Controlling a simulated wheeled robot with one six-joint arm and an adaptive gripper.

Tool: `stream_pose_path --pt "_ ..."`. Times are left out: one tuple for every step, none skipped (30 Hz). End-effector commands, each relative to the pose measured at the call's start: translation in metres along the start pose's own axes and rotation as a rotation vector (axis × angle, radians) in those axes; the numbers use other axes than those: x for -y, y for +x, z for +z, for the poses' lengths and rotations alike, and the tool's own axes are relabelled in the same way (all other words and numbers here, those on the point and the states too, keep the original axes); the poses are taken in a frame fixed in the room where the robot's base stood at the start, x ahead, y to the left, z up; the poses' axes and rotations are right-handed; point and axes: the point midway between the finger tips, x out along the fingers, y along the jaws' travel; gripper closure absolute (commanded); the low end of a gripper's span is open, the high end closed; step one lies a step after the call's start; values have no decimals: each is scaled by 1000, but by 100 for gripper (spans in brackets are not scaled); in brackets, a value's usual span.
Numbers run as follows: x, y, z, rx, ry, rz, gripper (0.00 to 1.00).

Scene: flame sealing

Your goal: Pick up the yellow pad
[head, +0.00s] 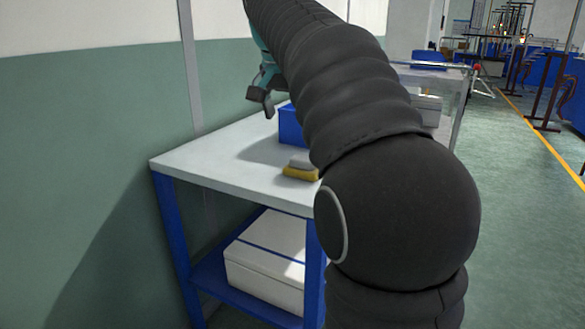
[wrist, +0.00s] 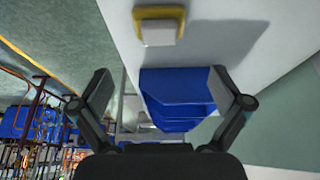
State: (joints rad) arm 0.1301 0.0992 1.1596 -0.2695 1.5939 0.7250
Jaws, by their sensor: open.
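The yellow pad (head: 300,173) lies flat on the white tabletop near its front edge, with a pale grey-white block (head: 303,162) on top of it. In the wrist view the yellow pad (wrist: 182,13) shows as a rim around the pale block (wrist: 159,33), at the top of the picture. My gripper (head: 262,104) is above the table, behind and to the left of the pad, apart from it. In the wrist view my gripper (wrist: 165,92) has its two fingers spread wide with nothing between them. My arm hides part of the table.
A blue bin (head: 291,124) stands on the table (head: 215,157) behind the pad, partly hidden by my arm; the wrist view shows blue bins (wrist: 177,88). A white box (head: 266,262) sits on the lower shelf. The tabletop left of the pad is clear, with a wall beyond.

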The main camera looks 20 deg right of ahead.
Motion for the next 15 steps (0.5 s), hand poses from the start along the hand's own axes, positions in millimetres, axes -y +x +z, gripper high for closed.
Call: stream_pose_path --pt "0 3 -2 0 7 4 0" --pt "0 6 -2 1 9 5 0" --pt "0 11 -2 1 11 6 0" --pt "0 15 -2 1 11 6 0" --pt "0 21 -2 1 10 6 0" --pt "0 28 -1 2 10 6 0" --pt "-1 34 -1 2 10 6 0" --pt "-1 40 -1 2 10 6 0" --pt "-1 47 -2 2 10 6 0" --pt "-1 53 -2 1 10 6 0" --pt "-1 58 -2 2 10 6 0" --pt "-1 64 -2 1 9 5 0" --pt "-1 68 -2 1 9 5 0" --pt "-1 72 -2 1 9 5 0" --pt "0 76 -2 0 9 4 0"
